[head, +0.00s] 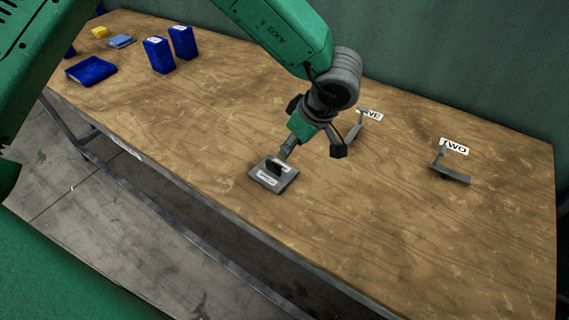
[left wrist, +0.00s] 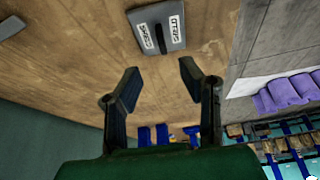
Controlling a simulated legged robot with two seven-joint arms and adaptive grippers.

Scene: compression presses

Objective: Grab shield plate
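The shield plate (head: 262,181) is a small grey square plate with a dark raised handle and white labels. It lies flat on the wooden table near the front edge. It also shows at the top of the left wrist view (left wrist: 174,14), beyond my fingertips. My left gripper (head: 312,152) is just above and to the right of the plate in the head view. In the left wrist view its two fingers (left wrist: 158,71) are spread apart with nothing between them, and the plate is clear of both. My right gripper is not in view.
The wooden table (head: 400,230) is bare around the plate. Grey brackets stand to the right, one labelled TWO (head: 452,174), one partly hidden label ending in VE (head: 357,128). Blue boxes (head: 159,55), a blue bin (head: 91,70) and a yellow item (head: 100,32) sit far left.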

